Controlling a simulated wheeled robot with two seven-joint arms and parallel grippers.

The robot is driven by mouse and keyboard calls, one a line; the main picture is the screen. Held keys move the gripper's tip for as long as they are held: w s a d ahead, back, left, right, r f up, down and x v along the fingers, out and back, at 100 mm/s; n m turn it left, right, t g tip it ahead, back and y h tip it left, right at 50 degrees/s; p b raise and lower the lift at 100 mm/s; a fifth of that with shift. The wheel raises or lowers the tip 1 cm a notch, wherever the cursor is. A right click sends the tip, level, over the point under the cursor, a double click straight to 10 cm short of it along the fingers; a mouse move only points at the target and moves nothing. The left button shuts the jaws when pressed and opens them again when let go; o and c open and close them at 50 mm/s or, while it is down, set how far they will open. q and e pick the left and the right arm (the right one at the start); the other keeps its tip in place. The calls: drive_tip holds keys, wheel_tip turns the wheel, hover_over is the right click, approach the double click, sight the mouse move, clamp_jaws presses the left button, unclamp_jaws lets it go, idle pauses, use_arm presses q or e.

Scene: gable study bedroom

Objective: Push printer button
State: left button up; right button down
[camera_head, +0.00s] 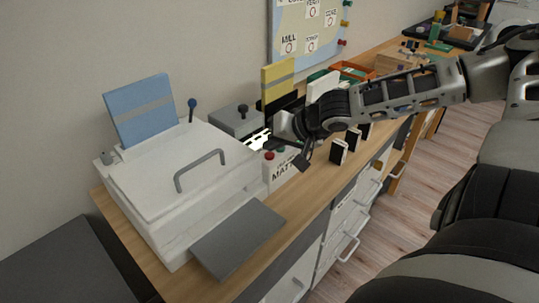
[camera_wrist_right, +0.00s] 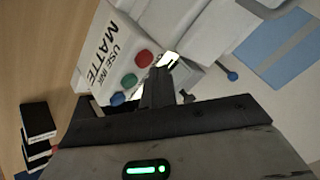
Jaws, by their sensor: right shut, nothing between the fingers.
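The printer (camera_head: 190,190) is a large white box with a grey handle on its lid, blue paper (camera_head: 140,110) standing at its back and a grey tray (camera_head: 238,240) at its front. Beside it, a white box marked "USE INK MATTE" (camera_wrist_right: 108,52) carries a red button (camera_wrist_right: 145,58), a green button (camera_wrist_right: 129,79) and a blue button (camera_wrist_right: 118,99). In the head view the red button (camera_head: 268,155) shows; the blue one is hidden. My right gripper (camera_wrist_right: 160,72) is shut and empty, its tips close beside the red button; contact cannot be told. My left gripper is out of view.
A grey box with a black knob (camera_head: 242,112) and a yellow folder (camera_head: 278,80) stand behind my right gripper. Small black-and-white blocks (camera_head: 338,151) stand along the desk's front edge. An orange tray (camera_head: 352,70) lies farther back. A board (camera_head: 308,28) hangs on the wall.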

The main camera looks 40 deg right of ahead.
sight(273, 157)
use_arm(q)
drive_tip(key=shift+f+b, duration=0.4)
drive_tip(key=shift+b, duration=0.15)
use_arm(e)
drive_tip(key=shift+f, duration=0.7)
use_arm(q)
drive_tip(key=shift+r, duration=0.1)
use_arm(e)
drive_tip(key=shift+r, duration=0.1)
use_arm(q)
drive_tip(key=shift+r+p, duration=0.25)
drive_tip(key=shift+p, duration=0.5)
use_arm(e)
drive_tip(key=shift+r, duration=0.65)
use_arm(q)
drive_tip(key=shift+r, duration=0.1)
use_arm(e)
drive_tip(key=shift+r, duration=0.1)
